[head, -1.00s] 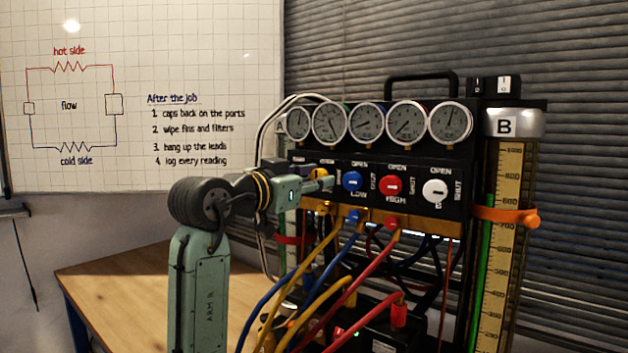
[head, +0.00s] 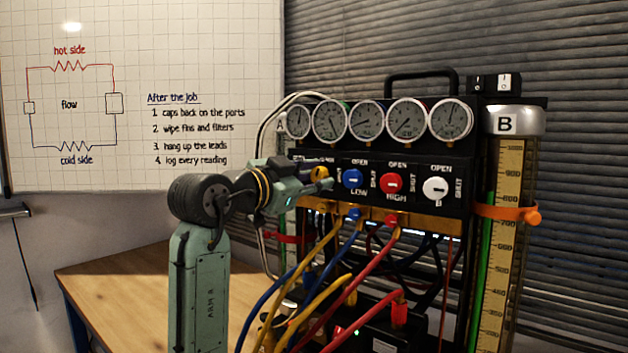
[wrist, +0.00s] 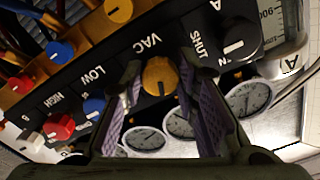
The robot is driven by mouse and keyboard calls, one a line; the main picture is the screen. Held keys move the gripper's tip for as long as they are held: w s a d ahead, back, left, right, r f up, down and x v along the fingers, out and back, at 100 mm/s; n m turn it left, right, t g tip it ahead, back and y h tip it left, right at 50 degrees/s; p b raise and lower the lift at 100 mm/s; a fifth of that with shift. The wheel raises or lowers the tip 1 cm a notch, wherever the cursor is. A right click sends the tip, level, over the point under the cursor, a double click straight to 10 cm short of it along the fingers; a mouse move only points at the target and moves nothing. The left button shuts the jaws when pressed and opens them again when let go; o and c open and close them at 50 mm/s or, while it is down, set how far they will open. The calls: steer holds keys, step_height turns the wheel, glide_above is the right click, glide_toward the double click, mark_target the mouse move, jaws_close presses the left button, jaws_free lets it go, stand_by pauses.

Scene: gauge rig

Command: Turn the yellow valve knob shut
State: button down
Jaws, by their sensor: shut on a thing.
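The yellow valve knob (wrist: 159,76) sits beside the VAC label on the black panel in the wrist view. A short dark mark on it runs toward the gauge side. The lettering around this knob is partly hidden by the fingers.
The blue knob (head: 353,179) is close to the right of my fingers, then the red knob (head: 391,183) and white knob (head: 435,189). Gauges (head: 367,123) stand above. Hoses (head: 340,250) hang below. A wooden table (head: 130,290) has bare room at left.

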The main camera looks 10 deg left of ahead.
steer(key=m, duration=0.3)
steer(key=shift+m, duration=0.3)
steer(key=m+b, duration=0.1)
steer(key=m, duration=0.2)
steer(key=shift+m, duration=0.3)
steer(key=m, duration=0.6)
steer(key=shift+r, duration=0.1)
steer(key=shift+m, duration=0.4)
steer(key=c, duration=1.2)
jaws_free()
steer(key=shift+c, duration=0.2)
steer(key=v, duration=1.2)
